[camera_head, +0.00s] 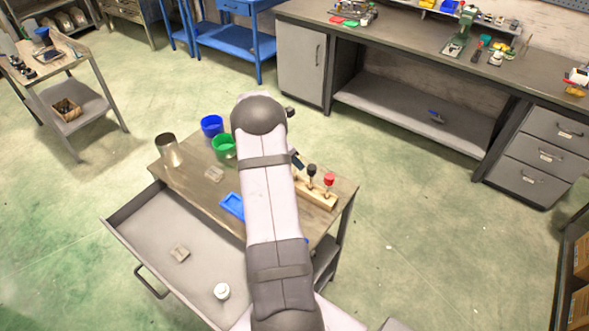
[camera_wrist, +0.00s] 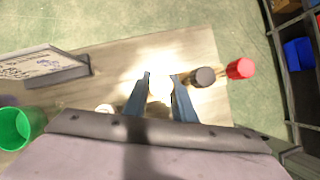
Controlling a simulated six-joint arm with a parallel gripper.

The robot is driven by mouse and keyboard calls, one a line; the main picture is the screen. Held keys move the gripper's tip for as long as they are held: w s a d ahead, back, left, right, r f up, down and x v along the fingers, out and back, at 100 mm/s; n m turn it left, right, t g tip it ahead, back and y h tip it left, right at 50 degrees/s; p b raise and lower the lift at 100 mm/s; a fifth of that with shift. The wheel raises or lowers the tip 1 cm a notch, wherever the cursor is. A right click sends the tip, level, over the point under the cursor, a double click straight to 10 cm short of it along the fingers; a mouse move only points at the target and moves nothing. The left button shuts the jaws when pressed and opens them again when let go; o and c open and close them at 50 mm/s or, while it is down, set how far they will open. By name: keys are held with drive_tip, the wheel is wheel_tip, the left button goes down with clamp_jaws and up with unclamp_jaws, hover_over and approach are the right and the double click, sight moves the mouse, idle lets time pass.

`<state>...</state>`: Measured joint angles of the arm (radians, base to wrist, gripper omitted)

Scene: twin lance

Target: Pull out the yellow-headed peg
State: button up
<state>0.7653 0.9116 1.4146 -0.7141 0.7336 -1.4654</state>
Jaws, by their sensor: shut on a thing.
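The wooden peg block (camera_head: 318,196) stands near the right edge of the small table, with a black-headed peg (camera_head: 312,170) and a red-headed peg (camera_head: 329,180) upright in it. My gripper (camera_wrist: 161,78) is at the row's left end, beside the black head (camera_wrist: 203,77); the red head (camera_wrist: 240,68) is farther right. Its fingers are shut on a pale, glare-washed thing (camera_wrist: 160,86), which by its place in the row is the yellow-headed peg. Its colour is lost in the glare, and my arm hides it in the head view. Whether its shaft is still in the block cannot be seen.
On the table (camera_head: 205,190) are a blue cup (camera_head: 212,126), a green cup (camera_head: 223,147), a metal cup (camera_head: 169,150) and a blue tray (camera_head: 232,206). An open drawer (camera_head: 150,215) holds a white round item (camera_head: 222,291). Floor is free to the right.

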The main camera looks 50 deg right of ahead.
drive_tip(key=shift+r, duration=0.2)
drive_tip(key=shift+r+p, duration=2.3)
drive_tip(key=shift+r, duration=0.2)
